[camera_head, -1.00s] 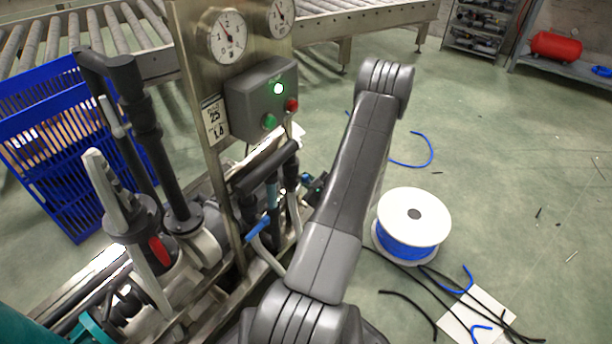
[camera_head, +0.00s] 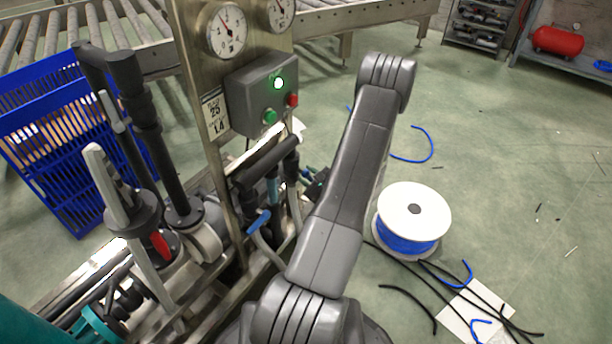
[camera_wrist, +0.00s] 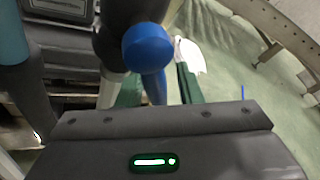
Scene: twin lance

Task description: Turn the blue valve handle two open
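A small blue valve handle (camera_head: 259,222) sits low on the pipework of the steel skid, left of my arm in the head view. In the wrist view, a blue handle (camera_wrist: 148,48) with a round end and a downward lever stands in front of my gripper (camera_wrist: 160,90). I cannot tell whether both views show the same handle. My gripper's two dark green fingers are apart, with the blue lever between them and a gap showing on the right side. Contact on the left side is unclear.
A grey control box (camera_head: 262,95) with a lit green lamp and gauges (camera_head: 228,32) stand above the pipework. Black upright pipes (camera_head: 140,110) and a lever with a red tag rise at left. A cable spool (camera_head: 414,211) and loose cables lie on the floor at right.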

